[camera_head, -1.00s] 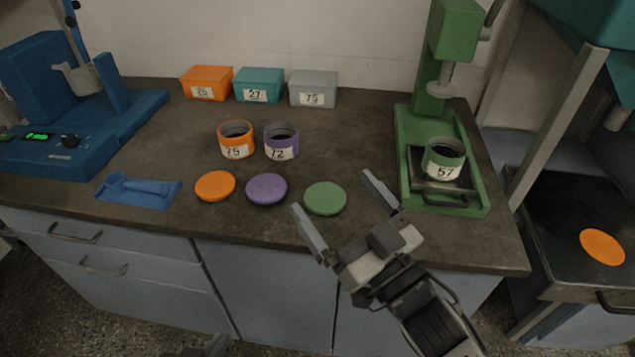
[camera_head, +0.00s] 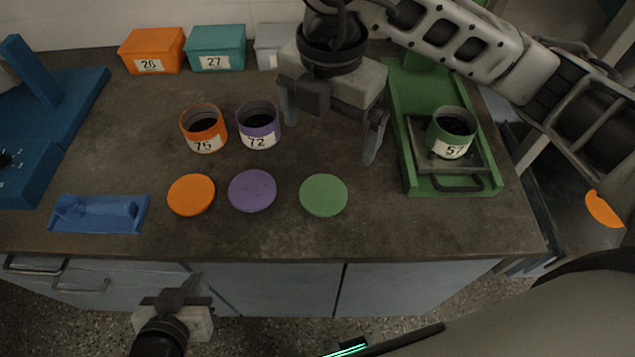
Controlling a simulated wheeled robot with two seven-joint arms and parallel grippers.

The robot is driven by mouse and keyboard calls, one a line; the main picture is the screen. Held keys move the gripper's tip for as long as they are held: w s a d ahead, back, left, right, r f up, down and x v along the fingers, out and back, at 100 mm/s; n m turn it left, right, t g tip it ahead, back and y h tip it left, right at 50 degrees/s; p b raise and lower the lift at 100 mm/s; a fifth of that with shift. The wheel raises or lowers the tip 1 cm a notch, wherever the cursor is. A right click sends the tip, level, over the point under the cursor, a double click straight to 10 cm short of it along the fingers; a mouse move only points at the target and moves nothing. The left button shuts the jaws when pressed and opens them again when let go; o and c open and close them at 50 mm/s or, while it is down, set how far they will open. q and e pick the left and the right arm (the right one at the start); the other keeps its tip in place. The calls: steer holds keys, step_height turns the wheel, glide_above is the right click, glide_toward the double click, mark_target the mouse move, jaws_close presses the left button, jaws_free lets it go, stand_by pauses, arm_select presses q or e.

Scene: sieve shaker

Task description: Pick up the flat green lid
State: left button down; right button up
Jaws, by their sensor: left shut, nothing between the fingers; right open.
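The flat green lid (camera_head: 323,195) lies on the dark counter near its front edge, right of the purple lid (camera_head: 252,190) and the orange lid (camera_head: 191,195). My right gripper (camera_head: 328,138) is open and empty above the counter, behind the green lid, with its fingers pointing down. Its arm reaches in from the upper right. My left gripper (camera_head: 190,286) is shut and empty, low in front of the counter, below the orange lid. Nothing covers the green lid.
Orange jar 75 (camera_head: 204,129) and purple jar 72 (camera_head: 258,126) stand behind the lids. Green jar 57 (camera_head: 452,133) sits on the green press (camera_head: 404,97) at right. A blue tray (camera_head: 98,214) lies at front left. Boxes (camera_head: 215,48) line the wall.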

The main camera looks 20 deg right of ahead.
glide_above(323, 193)
steer(key=f, duration=0.9)
steer(key=shift+s+d+f, duration=0.15)
steer(key=shift+s, duration=0.1)
steer(key=shift+w+a+f, duration=0.1)
steer(key=shift+f, duration=1.3)
steer(key=shift+w+a+f, duration=0.1)
steer(key=shift+f, duration=1.3)
steer(key=c, duration=1)
